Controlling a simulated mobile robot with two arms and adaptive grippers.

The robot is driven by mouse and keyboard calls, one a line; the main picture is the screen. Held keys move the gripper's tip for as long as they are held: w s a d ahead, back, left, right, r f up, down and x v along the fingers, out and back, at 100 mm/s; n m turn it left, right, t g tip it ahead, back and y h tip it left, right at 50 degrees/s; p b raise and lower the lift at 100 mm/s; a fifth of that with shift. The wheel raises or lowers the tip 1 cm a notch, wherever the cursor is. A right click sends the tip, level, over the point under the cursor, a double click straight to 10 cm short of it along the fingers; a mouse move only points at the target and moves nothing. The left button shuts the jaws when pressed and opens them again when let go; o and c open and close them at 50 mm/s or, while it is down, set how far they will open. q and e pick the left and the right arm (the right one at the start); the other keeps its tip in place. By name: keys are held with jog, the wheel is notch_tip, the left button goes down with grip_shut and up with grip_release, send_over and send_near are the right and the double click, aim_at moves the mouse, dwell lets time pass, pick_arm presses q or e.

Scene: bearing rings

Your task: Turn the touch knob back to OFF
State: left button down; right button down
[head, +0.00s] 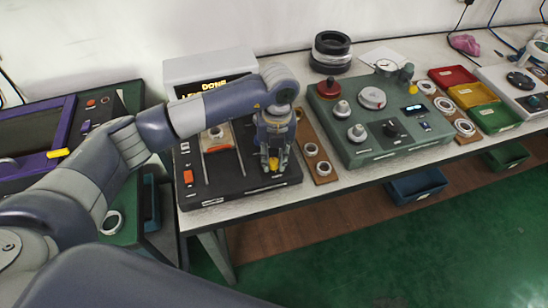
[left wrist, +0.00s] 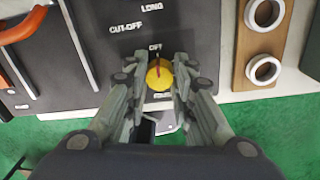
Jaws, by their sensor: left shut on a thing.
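The touch knob (left wrist: 159,76) is yellow with a red pointer line, on the front right part of a dark control panel (head: 240,189). In the left wrist view its red line points up, toward the white "OFF" lettering (left wrist: 155,47). My left gripper (left wrist: 159,80) is around the knob, with a finger on each side, shut on it. In the head view the gripper (head: 272,168) points down at the panel, and the yellow knob (head: 273,165) shows between the fingers. My right gripper is not in view.
A wooden strip with white rings (head: 311,150) lies right of the panel. Beyond it stands a green instrument box (head: 375,145) with knobs, then red, yellow and green trays (head: 495,117). An orange handle (left wrist: 22,28) stands on the panel's left part.

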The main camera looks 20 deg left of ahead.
aim_at(276, 160)
pick_arm(q)
jog(key=shift+w+r+n, duration=0.1)
jog(key=shift+n, duration=0.2)
jog(key=c, duration=1.3)
grip_release()
jog(key=shift+c, duration=0.2)
notch_tip(276, 160, up, 12)
jog(key=shift+d, duration=0.2)
